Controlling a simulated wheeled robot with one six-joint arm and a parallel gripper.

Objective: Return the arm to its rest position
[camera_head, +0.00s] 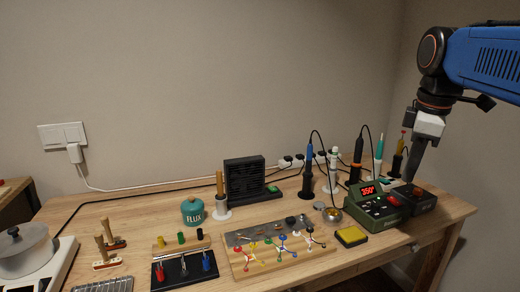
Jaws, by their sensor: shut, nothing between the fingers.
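My arm (485,62), blue with dark joints, reaches in from the upper right of the head view. My gripper (409,176) hangs from it on the right, with dark fingers pointing down and slightly left below a white block. The fingers are shut and hold nothing. Their tips overlap the back right of the workbench (340,262) in the picture, just above and behind the green soldering station (374,205). I cannot tell how far the tips are from the things there.
Soldering irons stand upright beside the gripper, among them a blue one (309,165) and a teal one (379,155). A black fan box (245,180), flux tin (193,211), wooden board (240,270) and yellow sponge (351,236) sit further left. The air above the bench's left is clear.

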